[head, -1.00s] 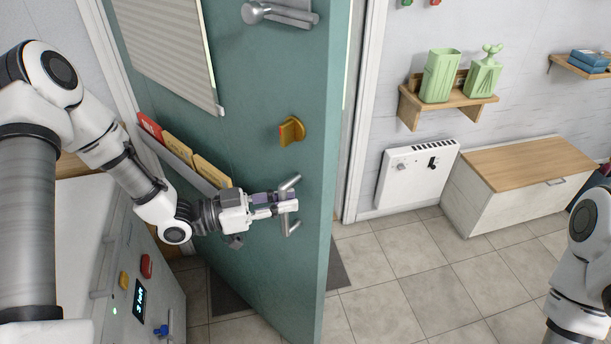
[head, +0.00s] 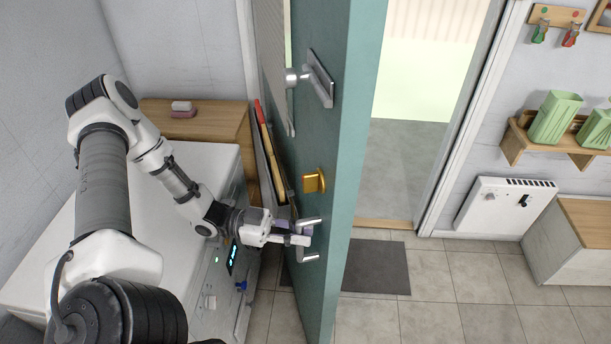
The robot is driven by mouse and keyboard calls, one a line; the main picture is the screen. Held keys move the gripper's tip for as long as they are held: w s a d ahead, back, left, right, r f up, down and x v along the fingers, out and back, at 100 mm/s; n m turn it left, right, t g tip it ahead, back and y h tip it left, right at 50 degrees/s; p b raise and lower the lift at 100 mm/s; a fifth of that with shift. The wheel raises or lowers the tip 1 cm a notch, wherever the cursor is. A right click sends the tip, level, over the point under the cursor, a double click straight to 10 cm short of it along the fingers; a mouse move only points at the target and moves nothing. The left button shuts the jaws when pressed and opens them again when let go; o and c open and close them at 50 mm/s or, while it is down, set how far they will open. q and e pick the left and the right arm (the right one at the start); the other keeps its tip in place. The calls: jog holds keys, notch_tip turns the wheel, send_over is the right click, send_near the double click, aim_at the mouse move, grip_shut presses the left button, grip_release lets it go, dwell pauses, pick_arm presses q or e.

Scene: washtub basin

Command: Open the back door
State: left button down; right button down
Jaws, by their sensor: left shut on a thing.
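The teal back door (head: 352,150) stands swung inward, nearly edge-on to me, with a wide open doorway (head: 410,165) to its right. My left gripper (head: 300,236) is shut on the door's metal handle (head: 307,255), low on the inner face. A yellow latch knob (head: 314,181) sits above the handle, and a round silver knob on a plate (head: 318,78) sits higher up. The gripper's fingers partly hide the handle. My right gripper is out of view.
A white appliance (head: 160,200) stands left, close to the door's inner face. A wooden cabinet (head: 215,125) is behind it. A dark mat (head: 377,267) lies at the doorway. A white heater (head: 500,207) and bench (head: 575,240) stand right. Tiled floor is clear between.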

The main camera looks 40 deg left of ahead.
pick_arm(q)
jog(key=c, duration=1.1)
grip_release()
